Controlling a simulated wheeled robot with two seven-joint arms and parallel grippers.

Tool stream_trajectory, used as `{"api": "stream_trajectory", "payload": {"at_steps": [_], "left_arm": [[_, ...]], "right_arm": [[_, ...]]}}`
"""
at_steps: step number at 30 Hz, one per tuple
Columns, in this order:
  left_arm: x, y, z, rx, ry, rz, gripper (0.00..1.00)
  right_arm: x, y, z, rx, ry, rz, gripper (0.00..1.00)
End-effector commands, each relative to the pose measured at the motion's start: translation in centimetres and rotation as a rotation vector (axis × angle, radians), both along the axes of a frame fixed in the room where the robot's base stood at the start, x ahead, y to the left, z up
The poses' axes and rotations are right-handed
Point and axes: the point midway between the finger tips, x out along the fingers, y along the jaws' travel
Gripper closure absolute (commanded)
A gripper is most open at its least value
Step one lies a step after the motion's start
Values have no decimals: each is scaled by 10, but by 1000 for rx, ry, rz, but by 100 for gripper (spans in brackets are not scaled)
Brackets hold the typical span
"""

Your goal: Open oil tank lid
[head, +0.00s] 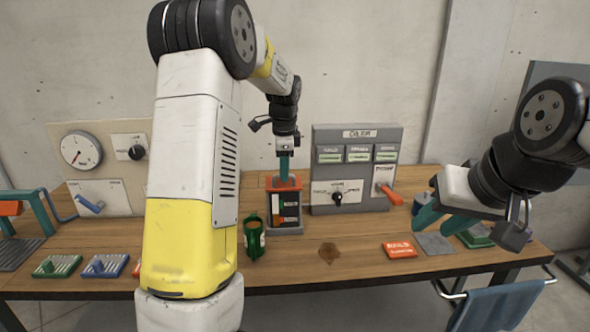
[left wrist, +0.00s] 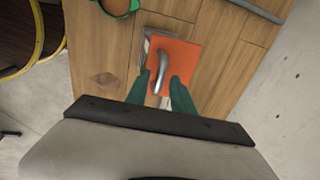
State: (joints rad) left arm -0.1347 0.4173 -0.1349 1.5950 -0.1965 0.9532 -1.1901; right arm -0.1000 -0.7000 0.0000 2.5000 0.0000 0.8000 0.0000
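The oil tank (head: 287,225) is a dark box with a red lid (head: 271,183), standing on the workbench. In the left wrist view the lid (left wrist: 188,57) is an orange-red square with a curved grey handle (left wrist: 163,66), and it looks closed. My left gripper (head: 284,176) points down just above the lid. In the left wrist view its green fingers (left wrist: 160,82) are apart, with the handle's near end between them; I cannot tell whether they touch it. My right gripper (head: 433,226) is open and empty over the bench's right side.
A green mug (head: 254,238) stands close to the tank's left. A control panel (head: 357,170) with an orange lever stands behind right. A red plate (head: 399,249) and a grey plate (head: 433,243) lie at right. Gauges and coloured trays are at left.

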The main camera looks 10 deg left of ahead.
Motion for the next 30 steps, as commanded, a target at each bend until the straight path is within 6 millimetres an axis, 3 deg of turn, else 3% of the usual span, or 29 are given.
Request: {"api": "stream_trajectory", "payload": {"at_steps": [1,4,30], "left_arm": [[0,0,0,0,0,0,83],[0,0,0,0,0,0,100],[0,0,1,-1,-1,0,100]], "right_arm": [[0,0,0,0,0,0,64],[0,0,0,0,0,0,64],[0,0,0,0,0,0,64]]}}
